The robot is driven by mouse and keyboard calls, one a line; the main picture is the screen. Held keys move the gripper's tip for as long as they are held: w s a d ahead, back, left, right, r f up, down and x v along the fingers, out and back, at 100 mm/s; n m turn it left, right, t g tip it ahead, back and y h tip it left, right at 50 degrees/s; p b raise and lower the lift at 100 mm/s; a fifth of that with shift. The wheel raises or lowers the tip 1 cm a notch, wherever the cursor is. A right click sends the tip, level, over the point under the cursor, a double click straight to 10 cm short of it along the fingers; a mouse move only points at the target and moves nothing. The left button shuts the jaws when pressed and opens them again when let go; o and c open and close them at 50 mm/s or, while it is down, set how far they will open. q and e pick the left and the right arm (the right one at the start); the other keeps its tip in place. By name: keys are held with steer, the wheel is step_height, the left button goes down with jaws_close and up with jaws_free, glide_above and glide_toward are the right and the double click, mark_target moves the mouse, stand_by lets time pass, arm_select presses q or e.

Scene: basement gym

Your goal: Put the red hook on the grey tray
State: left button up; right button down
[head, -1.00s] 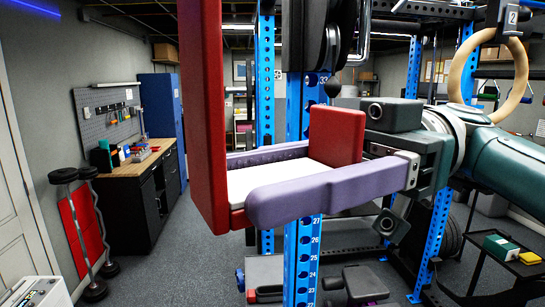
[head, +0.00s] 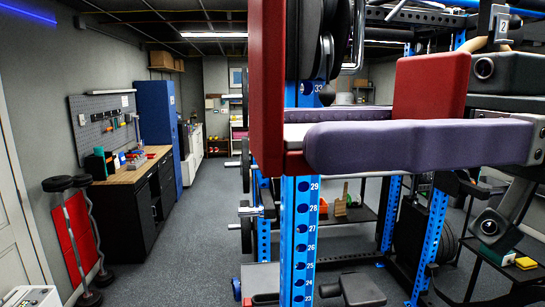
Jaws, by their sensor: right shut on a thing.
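The red hook (head: 266,90) is in the head view, right of the middle. It has a tall upright red plate, a white inner face and a shorter red block at its right end. My right gripper (head: 303,133) comes in from the right, its long purple fingers along the near and far sides of the hook. It is shut on the hook and holds it in the air before a blue perforated post. The overlap hides whether the hook touches the post. My left gripper is not in view. I cannot pick out a grey tray for certain.
The blue rack post (head: 301,240) carries numbered holes, with black weights above. A dark shelf (head: 345,213) with small items stands behind it. A wooden-topped workbench (head: 130,172) and blue cabinet (head: 157,112) stand at left. The grey floor (head: 190,250) between is clear.

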mark_target(447, 53)
steer(key=shift+s+d+r+m+t, duration=0.35)
steer(key=shift+d+r+m+t, duration=0.25)
steer(key=shift+t, duration=0.35)
steer(key=shift+s+d+r+m+t, duration=0.3)
steer(key=shift+d+r+m+t, duration=0.25)
steer(key=shift+t, duration=0.45)
steer(key=shift+s+d+r+m+t, duration=0.4)
steer(key=shift+r+m+t, duration=0.3)
steer(key=shift+t, duration=0.25)
steer(key=w+a+m+t+h, duration=0.3)
steer(key=w+a+m+t, duration=0.1)
steer(key=a, duration=0.4)
steer(key=shift+w+a+t, duration=0.3)
steer(key=shift+w+t, duration=0.6)
steer(key=shift+t, duration=0.4)
